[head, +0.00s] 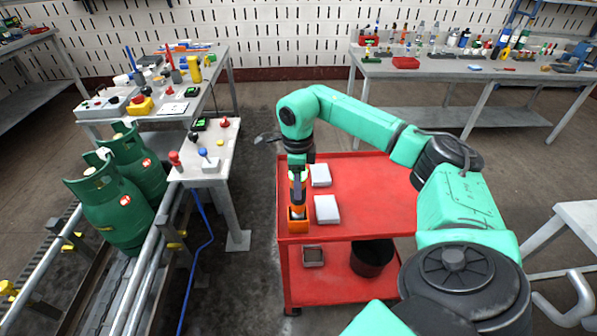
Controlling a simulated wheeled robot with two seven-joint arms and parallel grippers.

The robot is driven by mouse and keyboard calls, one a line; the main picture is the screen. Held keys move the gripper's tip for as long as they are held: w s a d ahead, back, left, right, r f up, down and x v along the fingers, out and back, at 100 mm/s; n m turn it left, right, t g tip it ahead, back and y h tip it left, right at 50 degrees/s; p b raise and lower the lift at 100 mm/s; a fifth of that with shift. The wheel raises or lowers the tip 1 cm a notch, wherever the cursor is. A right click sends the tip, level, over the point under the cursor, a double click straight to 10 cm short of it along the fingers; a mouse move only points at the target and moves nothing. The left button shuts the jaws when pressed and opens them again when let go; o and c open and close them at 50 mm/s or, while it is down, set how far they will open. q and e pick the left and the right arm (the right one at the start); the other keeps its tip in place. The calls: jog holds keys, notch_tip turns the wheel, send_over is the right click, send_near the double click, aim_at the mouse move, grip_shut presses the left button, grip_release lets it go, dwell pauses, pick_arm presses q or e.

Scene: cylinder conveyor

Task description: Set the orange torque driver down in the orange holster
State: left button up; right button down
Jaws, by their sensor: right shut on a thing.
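The orange holster (298,224) stands at the front left corner of the red cart's top (370,210). My right gripper (298,178) points down directly above it and is shut on the orange torque driver (298,196). The driver is upright, and its lower end is at the holster's mouth. I cannot tell how deep it sits inside, because the gripper and the holster's front wall hide part of it. My left gripper is not in view.
Two white boxes (327,209) lie on the cart just right of the holster. A black bucket (372,258) is on the lower shelf. Green gas cylinders (112,200) stand on the conveyor at left, beside a small control table (222,160). The cart's right part is clear.

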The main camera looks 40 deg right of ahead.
jog(key=shift+f+b, duration=0.95)
jog(key=shift+f, duration=0.6)
jog(key=shift+c, duration=1)
grip_release()
